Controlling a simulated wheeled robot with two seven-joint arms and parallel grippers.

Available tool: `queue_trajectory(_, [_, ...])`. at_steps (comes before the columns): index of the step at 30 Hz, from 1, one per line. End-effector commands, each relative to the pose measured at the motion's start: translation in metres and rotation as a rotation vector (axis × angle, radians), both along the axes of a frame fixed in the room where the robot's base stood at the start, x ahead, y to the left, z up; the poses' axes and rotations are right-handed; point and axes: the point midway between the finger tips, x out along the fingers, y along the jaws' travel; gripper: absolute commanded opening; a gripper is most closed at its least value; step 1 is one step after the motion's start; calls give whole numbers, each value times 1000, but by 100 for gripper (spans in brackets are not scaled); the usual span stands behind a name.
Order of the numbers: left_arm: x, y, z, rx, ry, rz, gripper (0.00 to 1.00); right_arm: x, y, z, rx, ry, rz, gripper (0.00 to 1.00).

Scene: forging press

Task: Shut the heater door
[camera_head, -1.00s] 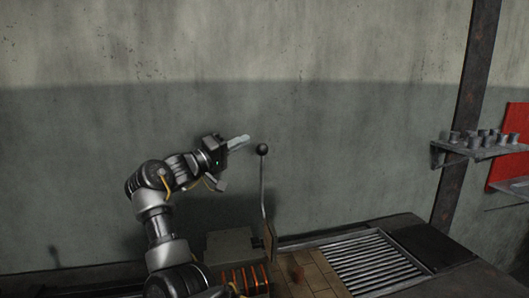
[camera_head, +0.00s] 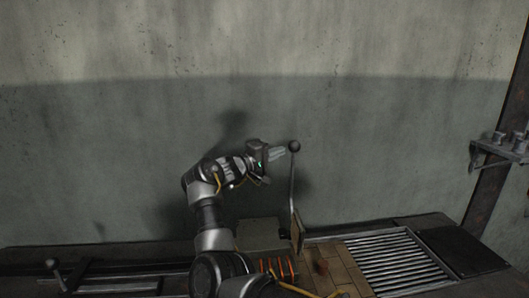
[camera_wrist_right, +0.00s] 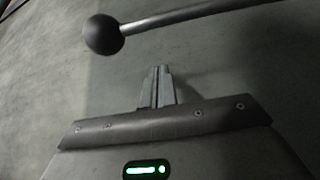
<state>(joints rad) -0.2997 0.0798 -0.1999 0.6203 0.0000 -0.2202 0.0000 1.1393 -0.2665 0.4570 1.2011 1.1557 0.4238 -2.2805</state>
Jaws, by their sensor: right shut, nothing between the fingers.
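The heater (camera_head: 262,232) is a grey box on the bench, with glowing orange bars (camera_head: 278,268) low at its front. Its door (camera_head: 297,232) is a narrow tan panel standing upright at the heater's right side. A thin lever (camera_head: 292,185) rises from the door to a dark ball knob (camera_head: 294,146). My right gripper (camera_head: 279,153) is shut and empty, just left of the lever near the knob. In the right wrist view the closed fingers (camera_wrist_right: 158,88) are below the knob (camera_wrist_right: 103,34) and rod (camera_wrist_right: 200,13); contact is not visible. My left gripper is out of view.
Right of the heater lie tan bricks (camera_head: 335,268), a slatted metal grate (camera_head: 395,262) and a dark plate (camera_head: 460,250). A shelf with small metal cups (camera_head: 510,142) is at the far right. The wall stands behind the bench.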

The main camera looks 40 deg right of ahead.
Motion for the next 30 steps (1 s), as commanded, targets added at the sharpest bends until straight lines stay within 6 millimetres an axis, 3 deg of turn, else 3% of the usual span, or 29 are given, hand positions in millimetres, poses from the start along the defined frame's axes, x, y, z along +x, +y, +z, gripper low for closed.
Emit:
queue_trajectory(2, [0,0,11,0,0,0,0,-1,-14,4,0,2,-1,0])
queue_trajectory(12, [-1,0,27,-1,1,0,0,-34,0,-3,1,-1,1,0])
queue_trajectory(30, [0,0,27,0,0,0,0,-39,-1,-4,-5,-9,-5,0])
